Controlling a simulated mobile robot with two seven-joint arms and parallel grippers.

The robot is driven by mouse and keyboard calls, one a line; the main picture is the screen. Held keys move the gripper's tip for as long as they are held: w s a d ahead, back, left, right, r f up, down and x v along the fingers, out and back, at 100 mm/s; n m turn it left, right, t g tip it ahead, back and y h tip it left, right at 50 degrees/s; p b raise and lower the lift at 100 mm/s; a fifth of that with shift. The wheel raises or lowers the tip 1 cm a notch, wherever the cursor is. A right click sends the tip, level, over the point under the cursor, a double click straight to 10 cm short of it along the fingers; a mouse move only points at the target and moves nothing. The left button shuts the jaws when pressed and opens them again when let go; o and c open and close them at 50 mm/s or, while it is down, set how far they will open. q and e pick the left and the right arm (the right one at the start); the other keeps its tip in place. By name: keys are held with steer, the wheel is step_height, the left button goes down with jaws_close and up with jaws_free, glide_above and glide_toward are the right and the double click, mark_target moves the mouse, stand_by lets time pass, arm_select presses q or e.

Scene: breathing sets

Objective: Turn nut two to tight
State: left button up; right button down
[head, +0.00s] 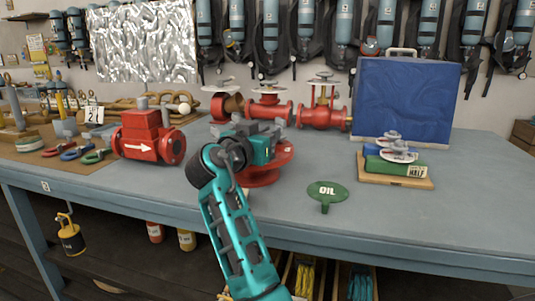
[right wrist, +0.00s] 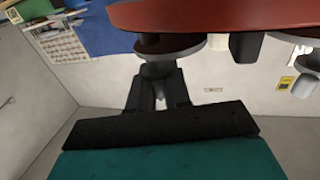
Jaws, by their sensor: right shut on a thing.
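A red round flange (head: 262,177) stands on the blue-grey table, behind and partly hidden by my right arm. My right gripper (head: 262,135) is at its upper side. In the right wrist view, the red flange (right wrist: 220,15) fills the top edge, with grey nut or bolt parts (right wrist: 247,47) at its rim. There my right gripper (right wrist: 158,92) is shut on one such grey part, just beside the flange. Its fingers hide most of that part. I cannot read which number this nut has or how tight it is. My left gripper is not in view.
A red pump-like block with an arrow (head: 140,140) stands left of the flange. Red valves (head: 268,108) stand behind it. The table's front right is clear.

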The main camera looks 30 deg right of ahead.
steer(key=shift+w+f+m+g+h+b, duration=0.1)
steer(key=shift+f+m+g+h+b, duration=0.2)
steer(key=shift+m+g+h+b, duration=0.4)
steer(key=m+g+b, duration=0.1)
steer(key=g, duration=0.1)
steer(key=shift+r+g, duration=0.15)
steer(key=shift+g, duration=0.15)
steer(key=shift+r+m+g+h+b, duration=0.15)
steer(key=shift+m+g+h+b, duration=0.35)
steer(key=shift+m+g, duration=1.55)
steer(key=shift+g, duration=0.65)
steer(key=c, duration=1.2)
jaws_free()
steer(key=shift+o, duration=0.2)
